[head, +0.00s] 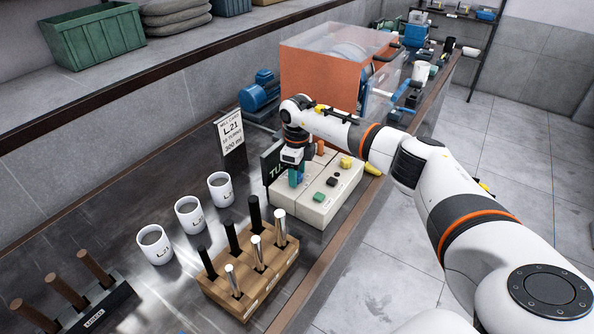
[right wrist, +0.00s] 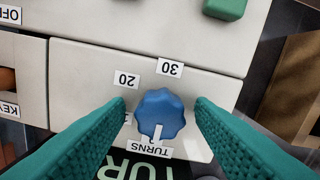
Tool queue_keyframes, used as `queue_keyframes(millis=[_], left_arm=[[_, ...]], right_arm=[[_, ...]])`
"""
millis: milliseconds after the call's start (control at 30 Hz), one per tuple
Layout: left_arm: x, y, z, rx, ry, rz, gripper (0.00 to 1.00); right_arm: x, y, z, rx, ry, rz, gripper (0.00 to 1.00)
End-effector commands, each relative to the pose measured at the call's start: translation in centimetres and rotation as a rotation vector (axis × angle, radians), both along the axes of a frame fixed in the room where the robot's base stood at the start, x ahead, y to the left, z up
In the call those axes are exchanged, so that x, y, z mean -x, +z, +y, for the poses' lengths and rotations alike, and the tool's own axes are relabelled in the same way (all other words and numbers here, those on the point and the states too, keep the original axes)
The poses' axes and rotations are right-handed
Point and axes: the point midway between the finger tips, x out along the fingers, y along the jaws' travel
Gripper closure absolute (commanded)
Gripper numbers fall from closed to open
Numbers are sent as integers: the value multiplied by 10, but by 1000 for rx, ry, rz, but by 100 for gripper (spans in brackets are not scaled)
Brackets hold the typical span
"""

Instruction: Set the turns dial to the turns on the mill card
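A white mark on the dial faces the TURNS label (right wrist: 150,147). Another label is mostly hidden by the left finger. My right gripper (right wrist: 161,112) is open, its green fingers on either side of the dial with small gaps. In the head view the right gripper (head: 296,178) is over the box and hides the dial. The mill card (head: 231,131) stands behind, reading L21 and 300 ml; its turns number is too small to be sure of. My left gripper is not in view.
A green button (right wrist: 225,8) is on the box's other panel. White mugs (head: 189,214) and a wooden block (head: 255,285) with upright rods stand at the front left. An orange mill housing (head: 318,85) stands behind my right arm.

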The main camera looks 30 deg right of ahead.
Motion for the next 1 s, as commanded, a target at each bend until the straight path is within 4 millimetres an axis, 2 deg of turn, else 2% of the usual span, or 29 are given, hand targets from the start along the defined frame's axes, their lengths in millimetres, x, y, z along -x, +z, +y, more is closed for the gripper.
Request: queue_keyframes(millis=[33, 233, 633, 1000], left_arm=[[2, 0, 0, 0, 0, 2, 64], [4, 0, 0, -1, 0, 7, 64], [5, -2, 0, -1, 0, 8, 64], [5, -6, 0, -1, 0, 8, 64]], right_arm=[[0, 0, 0, 0, 0, 0, 59], [0, 1, 0, 0, 0, 0, 92], [0, 1, 0, 0, -78, -1, 93], [0, 1, 0, 1, -376, -2, 93]])
